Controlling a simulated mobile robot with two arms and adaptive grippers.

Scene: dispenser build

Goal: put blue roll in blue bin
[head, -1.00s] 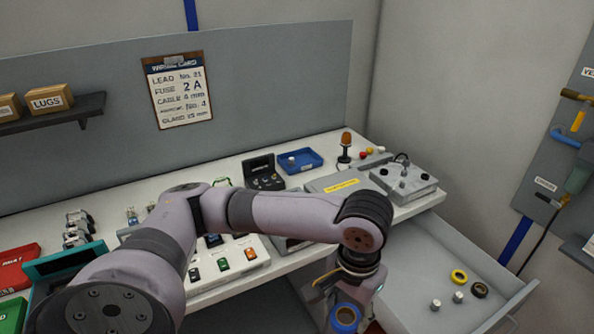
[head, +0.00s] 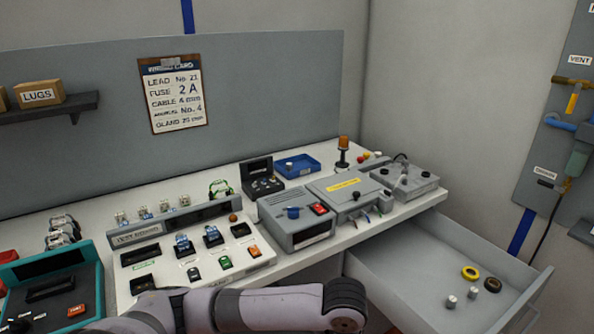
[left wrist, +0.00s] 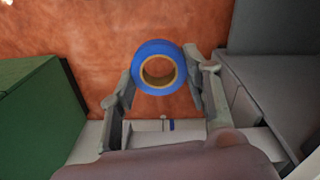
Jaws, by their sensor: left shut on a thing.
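The blue roll (left wrist: 159,47) is a ring of blue tape with a tan core. It shows in the left wrist view between the fingers of my left gripper (left wrist: 162,84), which is shut on it. The roll is held over a reddish-brown floor. In the head view my left arm runs along the bottom edge; its gripper and the roll are out of that frame. No other blue bin shows. My right gripper is not in view.
A pulled-out grey drawer (head: 405,285) holds a yellow ring (head: 469,271), a dark ring (head: 492,285) and two small metal cylinders. The bench carries a grey instrument box (head: 285,232) and a switch panel. In the left wrist view a green box (left wrist: 40,115) stands at left.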

